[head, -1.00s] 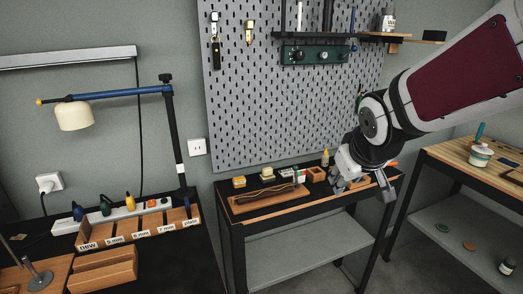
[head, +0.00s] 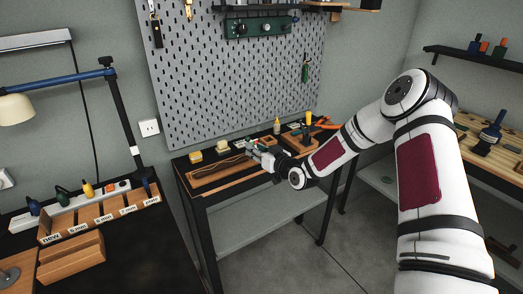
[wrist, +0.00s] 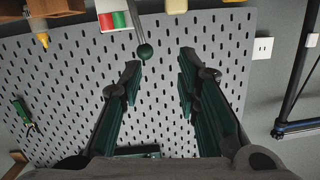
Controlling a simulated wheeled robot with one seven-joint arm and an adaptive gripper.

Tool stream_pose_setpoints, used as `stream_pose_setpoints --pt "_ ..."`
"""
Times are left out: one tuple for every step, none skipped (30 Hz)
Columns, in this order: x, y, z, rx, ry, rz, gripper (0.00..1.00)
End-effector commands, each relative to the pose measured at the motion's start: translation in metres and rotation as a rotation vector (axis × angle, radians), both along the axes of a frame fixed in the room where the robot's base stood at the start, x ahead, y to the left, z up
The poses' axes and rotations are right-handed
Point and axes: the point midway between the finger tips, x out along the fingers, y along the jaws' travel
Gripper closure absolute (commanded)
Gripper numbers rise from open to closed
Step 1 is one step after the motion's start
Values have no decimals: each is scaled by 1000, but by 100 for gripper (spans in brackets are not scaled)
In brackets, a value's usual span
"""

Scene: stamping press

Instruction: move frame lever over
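The lever shows in the wrist view as a thin metal rod with a dark green ball knob (wrist: 145,51), hanging from the top of the picture. My gripper (wrist: 160,60) is open, with two dark green padded fingers. The knob appears near the tip of the left finger, inside the opening; I cannot tell whether it touches. In the head view my gripper (head: 252,148) is low over the black bench, by the right end of a wooden tray (head: 222,177). The lever is too small or hidden there to make out.
A red, green and white block (wrist: 115,20) sits beside the rod. The pegboard (head: 200,90) rises behind. The lower shelf (head: 265,215) is bare.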

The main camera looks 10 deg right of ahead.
Motion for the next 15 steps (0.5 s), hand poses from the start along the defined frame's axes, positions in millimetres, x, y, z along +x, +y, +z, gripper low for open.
stream_pose_setpoints --pt "-1 -4 -5 38 -26 -17 70" --pt "0 -7 -7 55 -42 -25 70" --pt "0 -10 -8 75 -62 -35 70" --pt "1 -11 -9 87 -74 -42 70" --pt "1 -12 -10 98 -84 -47 70" --pt "1 -14 -10 108 -96 -53 70" --pt "1 -15 -11 114 -102 -56 70" --pt "1 -16 -11 119 -108 -59 70" --pt "3 -16 -11 123 -114 -62 70" --pt "4 -16 -11 125 -115 -64 70" --pt "6 -16 -11 125 -117 -64 70" --pt "9 -15 -12 126 -118 -64 70" --pt "11 -14 -12 126 -118 -63 70" --pt "14 -13 -12 125 -117 -63 70" --pt "18 -11 -13 125 -116 -63 70"
